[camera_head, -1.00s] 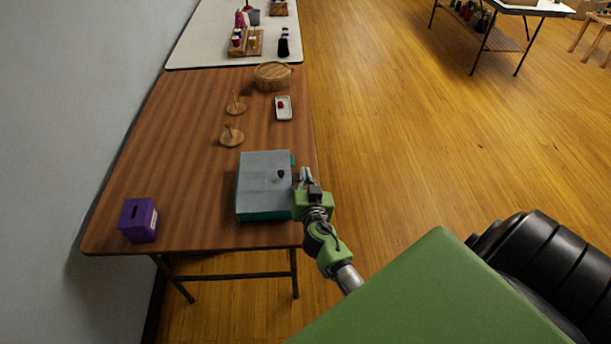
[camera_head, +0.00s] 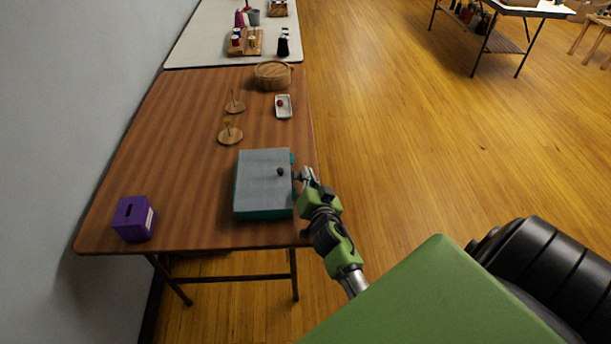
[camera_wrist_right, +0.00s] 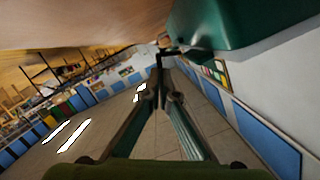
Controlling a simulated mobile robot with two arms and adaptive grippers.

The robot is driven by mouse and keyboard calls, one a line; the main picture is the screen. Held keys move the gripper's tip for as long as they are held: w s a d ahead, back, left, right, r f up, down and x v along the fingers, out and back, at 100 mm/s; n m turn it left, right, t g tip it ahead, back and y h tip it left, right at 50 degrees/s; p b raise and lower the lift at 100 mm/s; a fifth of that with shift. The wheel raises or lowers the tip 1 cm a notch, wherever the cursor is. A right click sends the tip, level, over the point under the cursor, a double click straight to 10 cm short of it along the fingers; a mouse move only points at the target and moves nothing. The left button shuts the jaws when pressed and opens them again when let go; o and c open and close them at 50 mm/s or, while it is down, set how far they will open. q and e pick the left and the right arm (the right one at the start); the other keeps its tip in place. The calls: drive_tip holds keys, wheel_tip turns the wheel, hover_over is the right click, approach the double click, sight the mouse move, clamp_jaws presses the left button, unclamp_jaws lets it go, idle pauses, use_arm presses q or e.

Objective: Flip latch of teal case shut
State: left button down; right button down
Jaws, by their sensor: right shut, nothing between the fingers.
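The teal case (camera_head: 264,186) lies on the brown table with its grey lid down. A small dark knob (camera_head: 280,171) stands on the lid near its right side. My right gripper (camera_head: 303,174) is at the case's right side, shut and empty. In the right wrist view the case (camera_wrist_right: 225,22) fills the upper right, and the gripper's fingertips (camera_wrist_right: 163,88) meet just below and left of it. A dark bent piece by the fingertips, perhaps the latch (camera_wrist_right: 170,53), sticks out from the case. Whether the fingers touch it I cannot tell. My left gripper is not in view.
A purple box (camera_head: 134,218) stands at the table's near left corner. Wooden spindle stands (camera_head: 230,136), a small white tray (camera_head: 284,106) and a round wooden box (camera_head: 272,75) are farther back.

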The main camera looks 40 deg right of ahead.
drive_tip(key=m, duration=0.1)
drive_tip(key=f+m+t+b, duration=0.1)
drive_tip(key=m, duration=0.1)
drive_tip(key=shift+s+d+y, duration=0.15)
drive_tip(key=shift+d+y, duration=0.05)
drive_tip(key=shift+y, duration=0.1)
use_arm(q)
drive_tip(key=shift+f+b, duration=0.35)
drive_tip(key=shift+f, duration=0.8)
use_arm(e)
drive_tip(key=shift+f+m, duration=0.4)
drive_tip(key=shift+m, duration=0.7)
drive_tip(key=shift+t, duration=0.3)
drive_tip(key=shift+d, duration=0.1)
